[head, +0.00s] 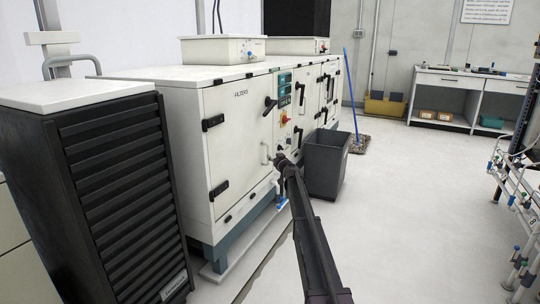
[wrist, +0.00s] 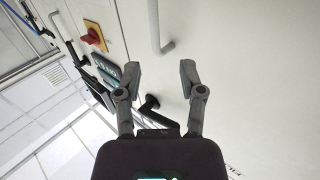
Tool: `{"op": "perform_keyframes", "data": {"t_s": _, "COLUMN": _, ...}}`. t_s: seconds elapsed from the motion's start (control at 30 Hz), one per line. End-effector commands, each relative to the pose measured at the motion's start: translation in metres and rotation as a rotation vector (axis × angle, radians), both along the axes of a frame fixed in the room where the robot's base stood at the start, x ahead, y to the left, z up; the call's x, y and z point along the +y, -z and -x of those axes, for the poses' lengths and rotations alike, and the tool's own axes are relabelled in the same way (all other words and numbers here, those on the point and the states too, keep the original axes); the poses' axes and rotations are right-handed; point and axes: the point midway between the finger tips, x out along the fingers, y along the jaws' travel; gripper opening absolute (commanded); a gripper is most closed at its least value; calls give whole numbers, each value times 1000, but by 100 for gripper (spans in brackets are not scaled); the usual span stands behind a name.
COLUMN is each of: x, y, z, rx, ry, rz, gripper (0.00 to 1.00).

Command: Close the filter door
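The filter door (head: 236,135) is a white panel marked "FILTERS" on the near end of the white cabinet, with black hinges on its left side. It looks flush or nearly flush with the cabinet; I cannot tell whether a small gap remains. It carries a black lever (head: 270,105) and a white pull handle (head: 265,153). My gripper (head: 281,158) is close to the door's right side, near the pull handle. In the wrist view my gripper (wrist: 160,73) is open and empty, facing the door surface (wrist: 245,75). The pull handle (wrist: 155,28) lies beyond the fingertips; the lever (wrist: 149,105) shows between the fingers.
A red rotary switch (head: 284,118) and display panel sit right of the door. A dark grey bin (head: 326,163) stands right of my gripper. A black louvred unit (head: 110,195) stands at the left. A blue-handled mop (head: 355,100) is farther back.

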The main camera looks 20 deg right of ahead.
Motion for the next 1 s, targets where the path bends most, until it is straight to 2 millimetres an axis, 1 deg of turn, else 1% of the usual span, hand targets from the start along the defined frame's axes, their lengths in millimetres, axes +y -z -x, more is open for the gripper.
{"op": "perform_keyframes", "data": {"t_s": 0.03, "x": 0, "y": 0, "z": 10, "rx": 0, "ry": 0, "rz": 0, "gripper": 51}}
{"op": "perform_keyframes", "data": {"t_s": 0.2, "x": -2, "y": 0, "z": 23, "rx": 0, "ry": -1, "rz": 0, "gripper": 51}}
{"op": "perform_keyframes", "data": {"t_s": 0.33, "x": -2, "y": 0, "z": 27, "rx": 0, "ry": -1, "rz": 0, "gripper": 51}}
{"op": "perform_keyframes", "data": {"t_s": 0.77, "x": -2, "y": -1, "z": 28, "rx": -2, "ry": 4, "rz": 0, "gripper": 51}}
{"op": "perform_keyframes", "data": {"t_s": 0.87, "x": -1, "y": -6, "z": 35, "rx": -9, "ry": 27, "rz": -1, "gripper": 51}}
{"op": "perform_keyframes", "data": {"t_s": 1.0, "x": 0, "y": -17, "z": 53, "rx": -23, "ry": 99, "rz": -1, "gripper": 51}}
